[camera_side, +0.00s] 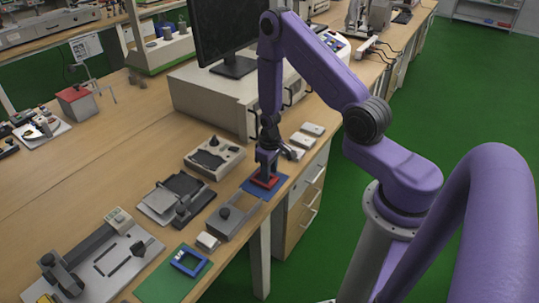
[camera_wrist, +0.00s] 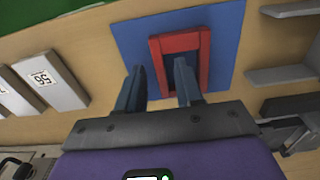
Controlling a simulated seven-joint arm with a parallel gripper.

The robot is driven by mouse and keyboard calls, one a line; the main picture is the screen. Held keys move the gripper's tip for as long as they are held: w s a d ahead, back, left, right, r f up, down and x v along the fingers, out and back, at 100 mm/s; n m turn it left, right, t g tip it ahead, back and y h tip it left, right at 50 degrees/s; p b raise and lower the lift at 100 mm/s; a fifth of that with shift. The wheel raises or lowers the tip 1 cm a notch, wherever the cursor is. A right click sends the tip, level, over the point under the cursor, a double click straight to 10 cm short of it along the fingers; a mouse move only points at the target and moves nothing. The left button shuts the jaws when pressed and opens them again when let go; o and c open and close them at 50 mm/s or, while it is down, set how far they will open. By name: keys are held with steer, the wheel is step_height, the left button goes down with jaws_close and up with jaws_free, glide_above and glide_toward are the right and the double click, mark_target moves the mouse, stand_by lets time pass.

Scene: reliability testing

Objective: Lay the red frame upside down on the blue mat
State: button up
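The red frame (camera_wrist: 181,42) lies flat on the blue mat (camera_wrist: 130,37) in the wrist view. In the side view, the red frame (camera_side: 265,181) shows under my gripper (camera_side: 266,170), with the blue mat (camera_side: 251,189) around it. In the wrist view, my gripper (camera_wrist: 158,64) is open. One finger stands left of the frame's left bar and the other appears over the frame's opening, with the bar between them. I see a gap between bar and fingers. The fingers partly hide the frame. I cannot tell which face of the frame is up.
A blue frame (camera_side: 189,262) lies on a green mat (camera_side: 165,284) at the bench front. A grey fixture (camera_side: 232,217) stands beside the blue mat. Small pale boxes (camera_side: 303,139) sit on its other side. The monitor (camera_side: 226,32) stands behind my arm. The bench edge is close.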

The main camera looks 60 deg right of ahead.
step_height(320, 180, up, 11)
steer(key=s+a+r+n, duration=0.2)
steer(key=a+r+n, duration=0.1)
steer(key=a+r, duration=0.4)
steer(key=s+a+r+n, duration=0.3)
steer(key=s, duration=0.4)
steer(key=s+a+r+n, duration=0.3)
steer(key=s, duration=0.4)
steer(key=s+a+r+n, duration=0.3)
steer(key=s+r, duration=0.1)
steer(key=s, duration=0.4)
steer(key=shift+n, duration=0.3)
steer(key=shift+r, duration=0.1)
stand_by(0.5)
